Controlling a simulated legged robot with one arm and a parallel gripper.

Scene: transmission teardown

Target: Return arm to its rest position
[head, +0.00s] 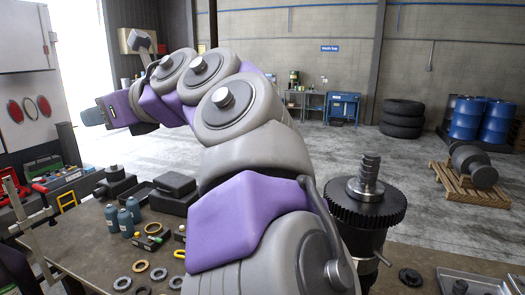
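My purple and grey arm rises from the bottom of the head view, bends at its large round joints, and reaches to the left above the workbench (95,245). Its far end, with my gripper (93,116), points left, away from the bench top. The fingers are too small and too edge-on to tell whether they are open or shut, and I see no clear object between them. A grey hammer-shaped piece (140,40) stands up behind the far links; I cannot tell whether it belongs to my arm.
A dark gear on a threaded shaft (365,202) stands upright just right of my arm. Blue bottles (112,218), black blocks (175,185) and several rings (141,266) lie on the bench at left. A grey tray (480,285) is at lower right. Tires (402,118) and barrels (467,118) stand far back.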

